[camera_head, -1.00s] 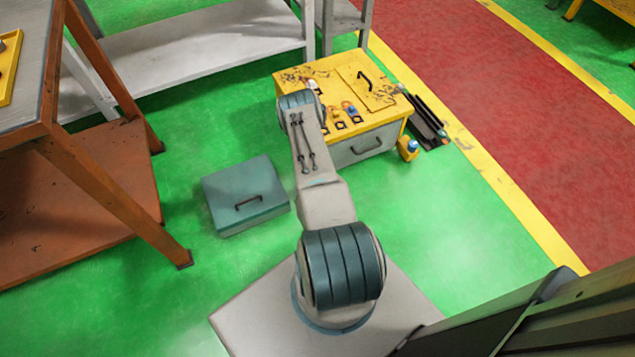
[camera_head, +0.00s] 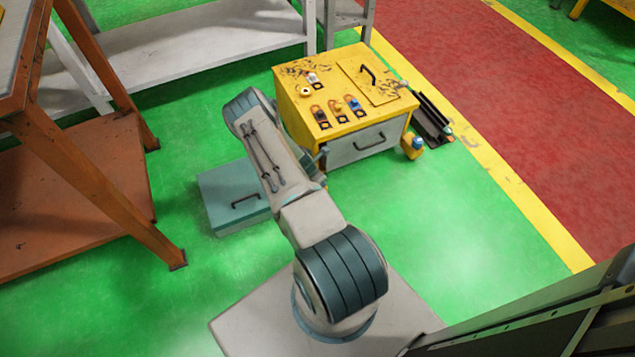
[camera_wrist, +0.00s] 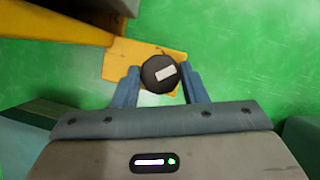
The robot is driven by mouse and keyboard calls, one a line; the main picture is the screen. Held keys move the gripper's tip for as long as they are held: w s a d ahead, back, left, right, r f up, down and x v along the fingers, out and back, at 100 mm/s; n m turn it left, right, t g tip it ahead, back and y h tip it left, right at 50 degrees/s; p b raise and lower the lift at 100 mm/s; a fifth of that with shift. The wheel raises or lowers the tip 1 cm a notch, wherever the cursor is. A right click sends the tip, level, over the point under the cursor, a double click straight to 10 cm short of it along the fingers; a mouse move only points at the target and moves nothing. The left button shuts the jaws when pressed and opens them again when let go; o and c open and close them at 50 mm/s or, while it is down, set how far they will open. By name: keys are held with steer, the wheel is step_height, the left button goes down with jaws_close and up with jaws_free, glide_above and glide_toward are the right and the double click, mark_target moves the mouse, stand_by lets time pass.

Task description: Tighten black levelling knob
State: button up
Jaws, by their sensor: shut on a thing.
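The black levelling knob (camera_wrist: 155,69) is round with a white mark on top. In the wrist view it sits over a yellow bracket (camera_wrist: 118,60) near the floor. My gripper (camera_wrist: 160,72) is shut on the knob, with one blue-grey finger on each side. In the head view my arm covers the knob, and the fingers cannot be made out clearly. The yellow-topped cabinet (camera_head: 336,77) stands just beyond my arm.
A teal case (camera_head: 222,204) lies on the green floor, partly behind my arm. A small yellow block with a blue top (camera_head: 412,148) stands at the cabinet's right front corner. Dark rails (camera_head: 431,117) lie right of the cabinet. An orange-brown bench (camera_head: 80,190) stands left.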

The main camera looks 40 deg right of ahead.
steer(key=m+g+b, duration=0.1)
steer(key=m+b, duration=0.1)
steer(key=m, duration=0.1)
steer(key=m+g+b, duration=0.1)
steer(key=m+b, duration=0.1)
steer(key=m, duration=0.1)
steer(key=shift+w+d+f+m+g, duration=0.1)
steer(key=shift+w+m+g, duration=0.1)
steer(key=shift+m+g, duration=0.1)
steer(key=m+g+y+b, duration=0.1)
steer(key=m+b, duration=0.1)
steer(key=m, duration=0.1)
steer(key=shift+b, duration=0.35)
steer(key=shift+w+d+m+g+y+b, duration=0.1)
steer(key=shift+m+g+y+b, duration=0.25)
steer(key=shift+m+b, duration=0.6)
steer(key=shift+r+m, duration=0.25)
steer(key=shift+m, duration=0.2)
steer(key=o, duration=1)
steer(key=shift+p, duration=0.35)
